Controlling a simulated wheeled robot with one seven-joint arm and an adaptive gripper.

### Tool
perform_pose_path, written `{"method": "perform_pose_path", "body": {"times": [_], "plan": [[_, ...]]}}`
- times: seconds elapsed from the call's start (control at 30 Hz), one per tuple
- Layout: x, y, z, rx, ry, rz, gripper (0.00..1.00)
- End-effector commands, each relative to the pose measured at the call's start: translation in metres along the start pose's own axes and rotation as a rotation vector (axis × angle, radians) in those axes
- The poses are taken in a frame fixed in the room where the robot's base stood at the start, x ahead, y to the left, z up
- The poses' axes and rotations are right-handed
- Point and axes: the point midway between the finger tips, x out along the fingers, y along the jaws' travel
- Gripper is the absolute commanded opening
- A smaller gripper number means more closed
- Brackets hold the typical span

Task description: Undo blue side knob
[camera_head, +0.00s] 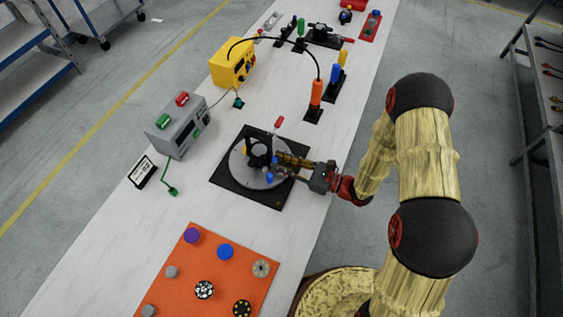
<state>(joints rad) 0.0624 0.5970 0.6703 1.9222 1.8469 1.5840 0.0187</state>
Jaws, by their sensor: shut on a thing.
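A black can-like fixture (257,154) stands on a grey round plate (240,172) over a black square base in the middle of the bench. The blue side knob (270,177) shows on its near right side, by my fingertips. A red-tipped lever (279,122) and a yellow knob (244,150) are on its other sides. My gripper (277,168) reaches in from the right and is shut on the blue side knob. My fingers partly hide the knob and that side of the fixture.
A grey box (180,127) with green and red buttons and a yellow box (232,62) stand left and behind. An orange mat (205,270) with several knobs lies in front. Upright orange (316,93) and blue (335,75) handled tools stand behind right.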

Motion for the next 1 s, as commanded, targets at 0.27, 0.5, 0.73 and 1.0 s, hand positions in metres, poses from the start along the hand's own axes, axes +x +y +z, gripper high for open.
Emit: {"method": "perform_pose_path", "body": {"times": [0.27,0.5,0.73,1.0], "plan": [[0.0000,-0.0002,-0.0001,0.000,0.000,0.000,0.00],[-0.0001,0.0000,-0.0003,-0.037,0.000,0.000,0.00],[-0.0001,0.0003,-0.0009,-0.165,0.000,0.000,0.00],[0.0000,0.0005,-0.0015,-0.382,0.000,0.000,0.00]]}}
